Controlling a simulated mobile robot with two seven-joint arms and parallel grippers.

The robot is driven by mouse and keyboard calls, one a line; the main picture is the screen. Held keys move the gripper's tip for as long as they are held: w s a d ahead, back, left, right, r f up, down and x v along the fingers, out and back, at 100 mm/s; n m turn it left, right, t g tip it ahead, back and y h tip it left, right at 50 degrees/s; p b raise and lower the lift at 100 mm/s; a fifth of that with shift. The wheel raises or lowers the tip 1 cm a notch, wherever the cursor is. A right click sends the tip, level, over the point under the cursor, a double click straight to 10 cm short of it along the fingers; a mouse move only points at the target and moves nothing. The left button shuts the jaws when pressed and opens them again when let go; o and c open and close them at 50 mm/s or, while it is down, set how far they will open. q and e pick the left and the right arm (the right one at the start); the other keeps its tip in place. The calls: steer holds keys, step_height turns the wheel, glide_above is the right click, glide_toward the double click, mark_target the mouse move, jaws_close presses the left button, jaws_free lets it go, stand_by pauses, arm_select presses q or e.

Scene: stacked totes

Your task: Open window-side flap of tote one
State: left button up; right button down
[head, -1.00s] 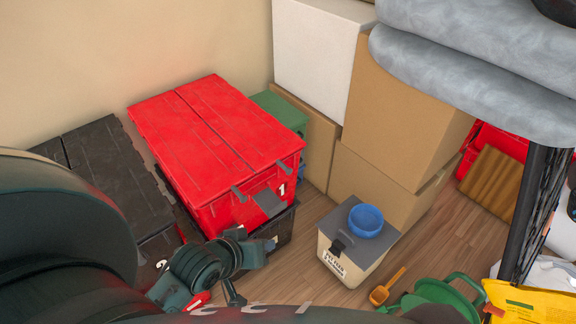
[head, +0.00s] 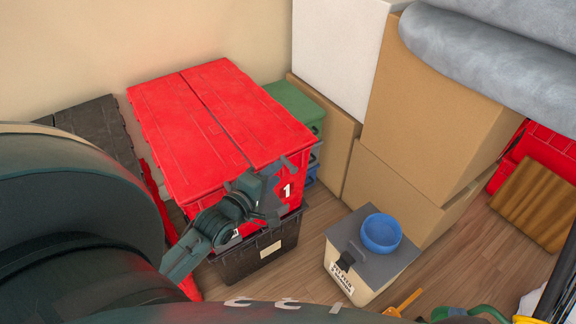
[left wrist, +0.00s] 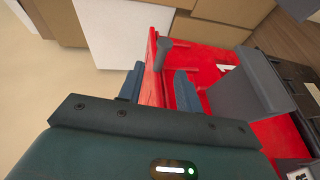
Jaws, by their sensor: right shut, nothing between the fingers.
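Tote one (head: 215,200) is red, marked 1, and stacked on a dark tote. Its left flap (head: 180,130) and right flap (head: 240,100) lie closed, meeting along a middle seam. No window shows. My left gripper (head: 268,193) is at the tote's front upper edge, near the number label, partly covering the front. In the left wrist view its two fingers (left wrist: 158,88) are apart, with red tote edge visible between and beyond them. A grey post-like tab (left wrist: 163,52) stands just past the fingertips; I cannot tell whether they touch it. My right gripper is not in view.
The dark tote (head: 262,255) supports tote one. Another dark tote (head: 95,125) stands left. Cardboard boxes (head: 425,120) and a white box (head: 335,50) stand right and behind. A lidded bin (head: 345,265) with a blue bowl (head: 381,233) stands on the floor, with bare floor between.

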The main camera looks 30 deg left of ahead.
mark_target(288, 161)
arm_select(q)
steer(key=w, duration=0.2)
steer(key=w+b, duration=0.1)
steer(key=w, duration=0.1)
steer(key=w+f, duration=0.1)
steer(key=w, duration=0.1)
steer(key=shift+w+f, duration=0.1)
steer(key=shift+w, duration=0.15)
arm_select(e)
steer(key=shift+w+a+t+y, duration=0.2)
steer(key=shift+w+t+y, duration=0.15)
steer(key=shift+t, duration=0.35)
arm_select(q)
jaws_close()
